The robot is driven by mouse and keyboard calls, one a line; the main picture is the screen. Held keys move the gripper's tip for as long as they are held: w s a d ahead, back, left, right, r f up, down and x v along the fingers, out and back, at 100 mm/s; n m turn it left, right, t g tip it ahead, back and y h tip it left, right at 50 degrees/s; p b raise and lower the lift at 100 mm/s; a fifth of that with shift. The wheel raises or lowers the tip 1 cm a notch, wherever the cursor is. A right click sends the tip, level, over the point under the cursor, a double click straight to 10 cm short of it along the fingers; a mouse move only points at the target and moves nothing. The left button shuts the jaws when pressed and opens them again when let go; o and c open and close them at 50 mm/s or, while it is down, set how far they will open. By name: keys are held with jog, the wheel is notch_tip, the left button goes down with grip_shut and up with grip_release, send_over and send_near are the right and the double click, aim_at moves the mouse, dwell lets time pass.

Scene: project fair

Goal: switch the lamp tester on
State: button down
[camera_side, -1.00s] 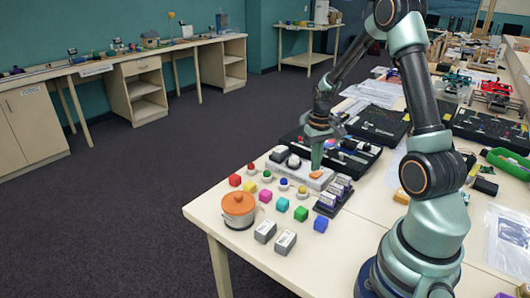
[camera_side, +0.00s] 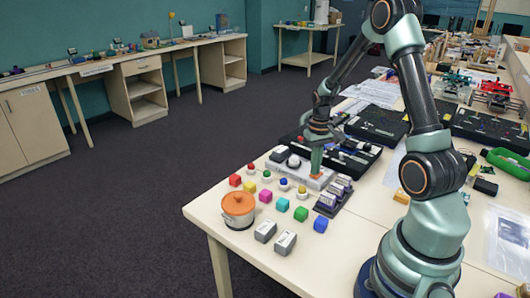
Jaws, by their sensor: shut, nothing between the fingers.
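The lamp tester (camera_side: 301,173) is a long pale grey box on the table, with a dark-and-white dome (camera_side: 293,161) toward its left end and an orange button (camera_side: 316,177) toward its right. I see no clear glow from the dome. My gripper (camera_side: 316,172) is shut and empty, pointing straight down. Its fingertips are at the orange button and hide part of it. They look to be touching it, but I cannot tell whether the button is pressed in.
A dark rack (camera_side: 334,197) stands close on the right. A black tray (camera_side: 350,158) lies behind.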

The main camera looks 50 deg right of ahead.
jog(key=shift+f, duration=0.25)
jog(key=shift+r, duration=3.5)
jog(key=s+a+r+n+t, duration=0.2)
jog(key=a+r, duration=0.5)
jog(key=a, duration=0.4)
jog(key=s+a+r+n+t, duration=0.2)
jog(key=a+r, duration=0.5)
jog(key=a, duration=0.5)
jog(key=shift+s+n+t, duration=0.25)
jog(key=shift+n+t, duration=0.55)
jog(key=shift+n, duration=0.2)
jog(key=shift+a+r, duration=0.1)
